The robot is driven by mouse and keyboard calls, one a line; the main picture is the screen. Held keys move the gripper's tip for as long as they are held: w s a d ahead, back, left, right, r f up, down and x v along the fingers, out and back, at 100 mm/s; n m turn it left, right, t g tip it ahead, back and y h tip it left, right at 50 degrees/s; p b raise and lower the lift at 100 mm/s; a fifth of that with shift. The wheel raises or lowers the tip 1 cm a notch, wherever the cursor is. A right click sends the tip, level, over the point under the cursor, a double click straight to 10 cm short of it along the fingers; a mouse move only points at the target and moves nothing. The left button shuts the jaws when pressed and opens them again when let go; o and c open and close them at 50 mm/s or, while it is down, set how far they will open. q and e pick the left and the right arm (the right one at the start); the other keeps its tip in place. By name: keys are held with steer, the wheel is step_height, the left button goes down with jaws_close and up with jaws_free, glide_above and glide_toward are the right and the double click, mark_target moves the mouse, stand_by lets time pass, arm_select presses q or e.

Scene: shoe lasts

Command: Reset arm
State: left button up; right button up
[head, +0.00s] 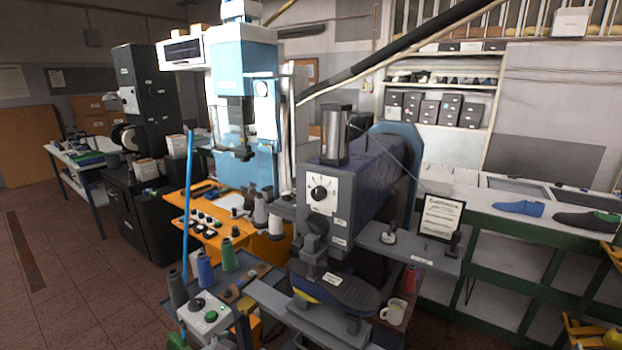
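Neither of my grippers shows in the head view. A blue shoe last (518,208) and a dark shoe last (587,222) lie on the green-framed bench (530,224) at the right. A dark shoe-shaped piece with a blue and yellow edge (338,288) sits on the grey machine (318,195) in the middle.
Several thread spools (206,271) and a white mug (393,312) stand near the machine. A blue press (242,100) rises behind an orange control table (205,230). A framed notice (440,217) stands at the machine's right. Tiled floor (90,290) is open at left.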

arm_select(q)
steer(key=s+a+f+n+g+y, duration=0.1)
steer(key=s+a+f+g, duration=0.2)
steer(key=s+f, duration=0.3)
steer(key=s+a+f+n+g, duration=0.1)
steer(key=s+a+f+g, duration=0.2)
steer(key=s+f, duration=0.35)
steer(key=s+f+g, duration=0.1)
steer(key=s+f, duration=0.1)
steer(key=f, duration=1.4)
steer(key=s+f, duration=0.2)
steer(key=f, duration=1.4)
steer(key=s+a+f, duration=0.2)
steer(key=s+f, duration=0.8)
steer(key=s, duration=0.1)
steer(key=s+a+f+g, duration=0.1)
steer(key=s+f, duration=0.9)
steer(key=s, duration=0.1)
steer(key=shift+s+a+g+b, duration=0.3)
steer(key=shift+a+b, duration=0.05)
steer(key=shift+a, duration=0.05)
